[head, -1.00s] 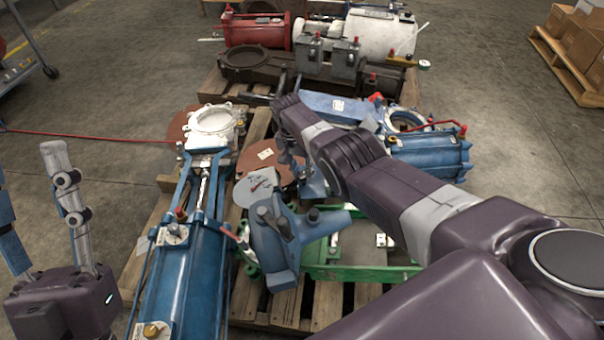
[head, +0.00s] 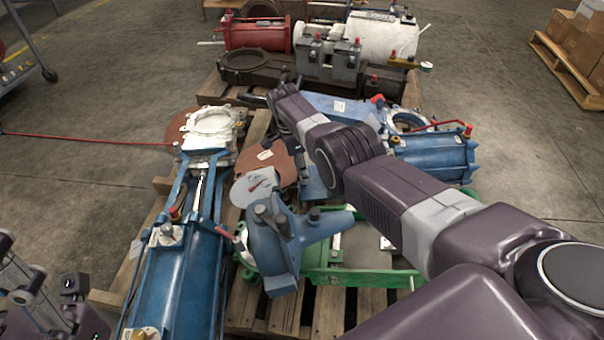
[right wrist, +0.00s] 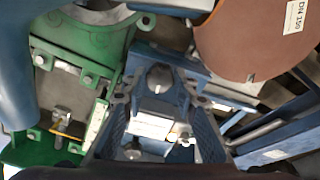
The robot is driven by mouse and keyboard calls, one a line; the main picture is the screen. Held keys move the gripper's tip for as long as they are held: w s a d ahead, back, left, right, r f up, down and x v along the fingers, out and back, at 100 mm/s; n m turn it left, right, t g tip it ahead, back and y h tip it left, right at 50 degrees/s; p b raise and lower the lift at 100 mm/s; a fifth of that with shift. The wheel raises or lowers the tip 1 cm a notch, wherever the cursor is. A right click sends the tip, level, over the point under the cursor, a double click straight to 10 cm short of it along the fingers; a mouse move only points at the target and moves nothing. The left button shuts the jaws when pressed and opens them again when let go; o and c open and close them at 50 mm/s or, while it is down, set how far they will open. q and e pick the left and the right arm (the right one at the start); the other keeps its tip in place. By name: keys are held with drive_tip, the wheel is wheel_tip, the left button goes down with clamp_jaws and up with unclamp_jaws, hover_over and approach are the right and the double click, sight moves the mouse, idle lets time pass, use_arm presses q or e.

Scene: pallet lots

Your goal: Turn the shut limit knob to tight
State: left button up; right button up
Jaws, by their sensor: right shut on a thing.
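My right gripper (right wrist: 160,84) is shut on a small rounded grey knob (right wrist: 160,75) in the right wrist view, its two blue-padded fingers closing from both sides. I take this for the shut limit knob; no marking on it can be read. In the head view my right gripper (head: 302,170) points down between the brown disc and the green frame, partly behind my arm, and the knob is hidden there. My left gripper (head: 42,285) is empty at the lower left edge, fingers apart and partly cut off.
A long blue cylinder (head: 175,285) lies left on the wooden pallet (head: 345,302). A blue valve body (head: 277,250), green frame (head: 365,278) and brown disc (head: 283,161) crowd around my right gripper. Red (head: 258,35) and white (head: 375,33) machines stand behind. Open floor lies either side.

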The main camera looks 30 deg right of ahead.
drive_tip(key=shift+m, duration=0.4)
drive_tip(key=o, duration=1.2)
drive_tip(key=shift+c, duration=0.2)
wheel_tip(320, 180, up, 12)
drive_tip(key=a, duration=0.2)
drive_tip(key=shift+w, duration=0.45)
drive_tip(key=shift+f, duration=0.1)
